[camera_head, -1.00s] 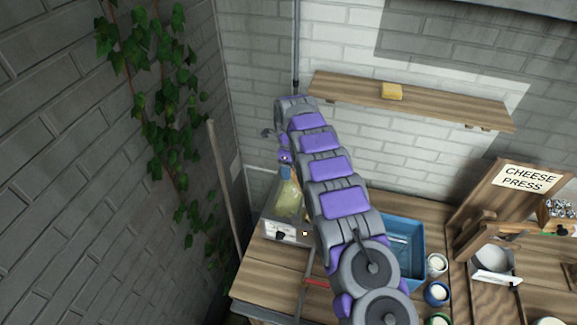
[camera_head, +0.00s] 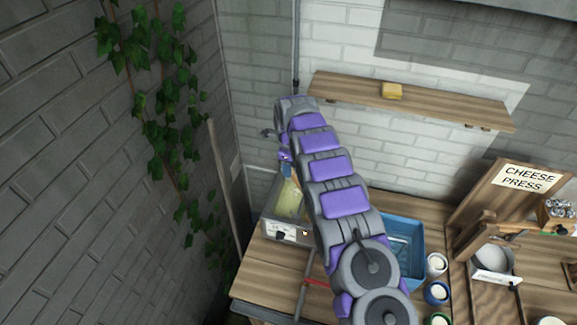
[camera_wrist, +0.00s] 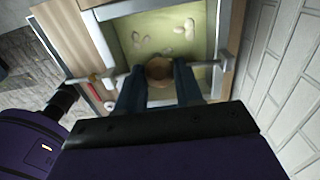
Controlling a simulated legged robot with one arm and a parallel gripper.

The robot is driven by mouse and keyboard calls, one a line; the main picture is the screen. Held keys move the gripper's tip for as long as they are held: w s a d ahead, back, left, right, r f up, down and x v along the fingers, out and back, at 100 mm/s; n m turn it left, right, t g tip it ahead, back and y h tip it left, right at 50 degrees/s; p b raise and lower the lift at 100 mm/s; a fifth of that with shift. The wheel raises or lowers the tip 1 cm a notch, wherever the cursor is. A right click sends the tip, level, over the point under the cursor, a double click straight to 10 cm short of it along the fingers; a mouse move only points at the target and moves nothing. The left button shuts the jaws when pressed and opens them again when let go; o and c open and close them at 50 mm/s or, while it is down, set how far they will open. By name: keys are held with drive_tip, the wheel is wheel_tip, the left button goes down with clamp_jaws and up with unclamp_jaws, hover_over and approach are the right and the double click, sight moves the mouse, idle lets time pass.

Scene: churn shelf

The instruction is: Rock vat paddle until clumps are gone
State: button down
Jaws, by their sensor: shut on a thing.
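The vat (camera_wrist: 214,22) is a square, light-rimmed container of yellowish liquid, seen from above in the wrist view. Several pale clumps (camera_wrist: 178,51) float in it. A grey bar runs across the vat, and the round brown wooden paddle handle (camera_wrist: 160,68) stands at its middle. My gripper (camera_wrist: 158,76) is shut on this handle, with one dark finger on each side. The paddle's lower part is hidden. In the head view the vat (camera_head: 287,232) stands at the bench's left end, partly behind my arm, which hides most of the handle.
A blue tub (camera_head: 416,240) stands right of my arm, beside several small pots (camera_head: 437,265). The cheese press (camera_head: 478,232) is farther right. An ivy-covered wall (camera_head: 160,120) rises on the left.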

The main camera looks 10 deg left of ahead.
drive_tip(key=shift+d, duration=0.15)
drive_tip(key=shift+d+r+y+b, duration=0.25)
drive_tip(key=shift+d+y+b, duration=0.25)
drive_tip(key=shift+d+y, duration=0.3)
drive_tip(key=shift+d+r+y+b, duration=0.25)
drive_tip(key=shift+d+y+b, duration=0.2)
drive_tip(key=shift+d+y, duration=0.35)
drive_tip(key=d+f+y+b, duration=0.1)
drive_tip(key=d+y+b, duration=0.5)
drive_tip(key=d+y, duration=0.2)
drive_tip(key=shift+s+d+f, duration=0.15)
drive_tip(key=shift+d+f, duration=0.25)
drive_tip(key=shift+d, duration=0.7)
drive_tip(key=c, duration=0.8)
unclamp_jaws()
drive_tip(key=shift+f, duration=0.1)
drive_tip(key=shift+o, duration=0.3)
drive_tip(key=shift+d, duration=0.1)
